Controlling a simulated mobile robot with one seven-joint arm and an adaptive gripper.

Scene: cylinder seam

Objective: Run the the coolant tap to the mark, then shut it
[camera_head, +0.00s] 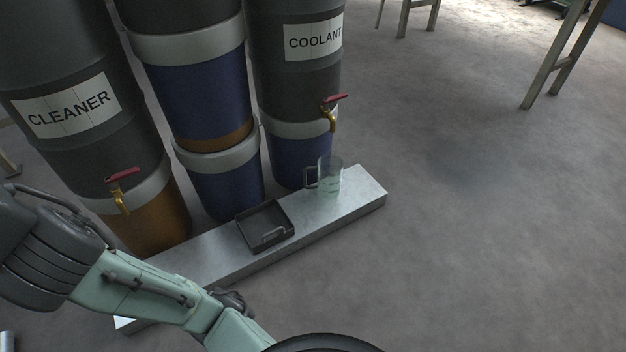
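The coolant drum (297,70) is the right one of the dark upper drums, with a white COOLANT label (314,42). Its brass tap (333,124) has a red lever (335,99) lying across the top, pointing right. No stream shows clearly below the spout. A clear jug (331,180) with a dark handle (310,178) on its left stands upright on the metal ledge, below the tap. Faint lines show on its wall; I cannot tell its liquid level. My arm crosses the lower left, but I cannot make out my gripper's fingers.
A CLEANER drum (66,105) with a similar red-levered tap (122,190) stands at left. A dark tray (264,224) with a handle lies on the metal ledge (205,260), left of the jug. Table legs (553,62) stand upper right. The floor (480,220) at right is clear.

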